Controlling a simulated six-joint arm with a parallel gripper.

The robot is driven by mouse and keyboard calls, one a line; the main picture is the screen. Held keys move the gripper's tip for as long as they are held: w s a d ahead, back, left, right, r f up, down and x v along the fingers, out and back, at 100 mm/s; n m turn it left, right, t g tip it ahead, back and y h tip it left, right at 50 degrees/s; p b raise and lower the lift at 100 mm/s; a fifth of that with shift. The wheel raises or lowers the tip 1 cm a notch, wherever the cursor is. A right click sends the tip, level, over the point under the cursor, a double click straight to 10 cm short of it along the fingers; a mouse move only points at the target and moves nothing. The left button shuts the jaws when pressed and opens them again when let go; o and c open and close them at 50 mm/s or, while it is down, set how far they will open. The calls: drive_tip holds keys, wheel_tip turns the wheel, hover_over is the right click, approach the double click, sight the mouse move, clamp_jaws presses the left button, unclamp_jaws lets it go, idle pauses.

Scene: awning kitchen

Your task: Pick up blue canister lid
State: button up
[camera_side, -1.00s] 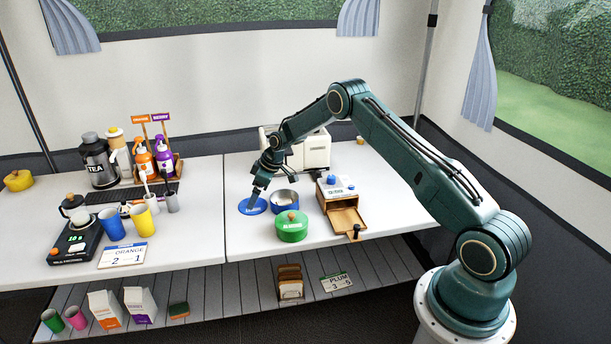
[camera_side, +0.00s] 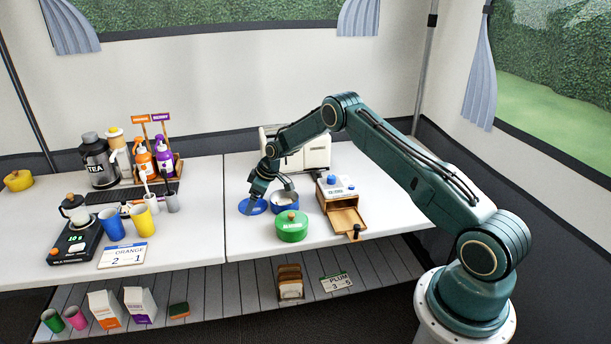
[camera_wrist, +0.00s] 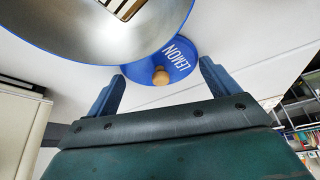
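The blue canister lid (camera_side: 250,207) lies flat on the right-hand table, left of the blue canister (camera_side: 286,206). In the wrist view the lid (camera_wrist: 183,58) shows white lettering "LEMON" and a round wooden knob (camera_wrist: 161,76); the open canister (camera_wrist: 95,42) overlaps part of it. My gripper (camera_side: 252,206) is low over the lid in the side view, which hides part of it. In the wrist view my gripper's fingers (camera_wrist: 160,88) are spread wide with the knob between their directions. Nothing is held. Whether the fingertips touch the lid is unclear.
A green lidded canister (camera_side: 292,228) stands in front of the blue canister. A wooden box with an open drawer (camera_side: 346,219) is to the right, and a white appliance (camera_side: 312,152) stands behind. The table left of the lid is clear up to the seam.

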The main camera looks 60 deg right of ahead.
drive_tip(key=shift+c, duration=1.4)
drive_tip(key=shift+r, duration=0.1)
wheel_tip(320, 180, up, 20)
drive_tip(key=shift+f, duration=0.1)
drive_tip(key=shift+c, duration=0.2)
drive_tip(key=s+d+f+n, duration=0.1)
drive_tip(key=s+d+f, duration=0.4)
drive_tip(key=s+f, duration=0.3)
drive_tip(key=shift+s+d+f, duration=0.15)
drive_tip(key=shift+s+f, duration=0.25)
drive_tip(key=shift+s, duration=0.25)
drive_tip(key=shift+f, duration=0.1)
